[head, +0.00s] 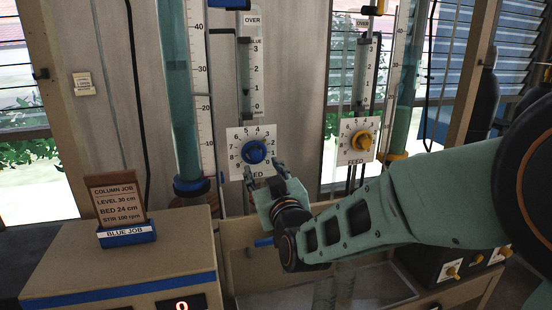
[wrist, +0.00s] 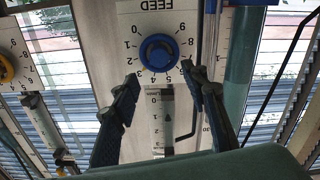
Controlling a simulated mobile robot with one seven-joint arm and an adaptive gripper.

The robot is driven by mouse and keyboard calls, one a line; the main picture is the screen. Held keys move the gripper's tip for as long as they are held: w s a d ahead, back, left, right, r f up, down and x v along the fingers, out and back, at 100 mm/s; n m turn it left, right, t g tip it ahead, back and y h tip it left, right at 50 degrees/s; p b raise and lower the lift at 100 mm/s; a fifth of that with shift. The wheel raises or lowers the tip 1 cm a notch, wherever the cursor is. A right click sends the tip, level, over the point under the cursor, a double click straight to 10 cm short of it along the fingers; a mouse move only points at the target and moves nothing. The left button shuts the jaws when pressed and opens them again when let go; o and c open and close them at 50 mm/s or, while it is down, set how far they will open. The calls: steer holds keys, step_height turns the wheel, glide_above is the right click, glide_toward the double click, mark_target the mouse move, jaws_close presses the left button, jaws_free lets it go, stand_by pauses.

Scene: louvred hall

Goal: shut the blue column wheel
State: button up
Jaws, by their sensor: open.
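The blue wheel (head: 254,152) is a round knob on a white FEED dial plate (head: 236,135) numbered around its edge, beside the left glass column (head: 176,90). The wheel's setting is too small to read. My gripper (head: 265,171) is open just below and in front of the wheel. In the wrist view, which is upside down, the blue wheel (wrist: 158,52) shows whole. The open gripper (wrist: 160,78) has its fingertips to either side of the wheel's lower edge in the picture, seemingly apart from it.
A yellow wheel (head: 362,142) on a similar dial is to the right, beside another column (head: 403,100). A job card (head: 118,200) stands in a blue holder on the left cabinet (head: 150,255). A shallow clear-walled tray (head: 385,290) lies below my arm.

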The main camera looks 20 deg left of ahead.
mark_target(256, 156)
steer(key=x, duration=0.8)
steer(key=shift+d+p, duration=0.1)
steer(key=shift+p, duration=0.25)
jaws_close()
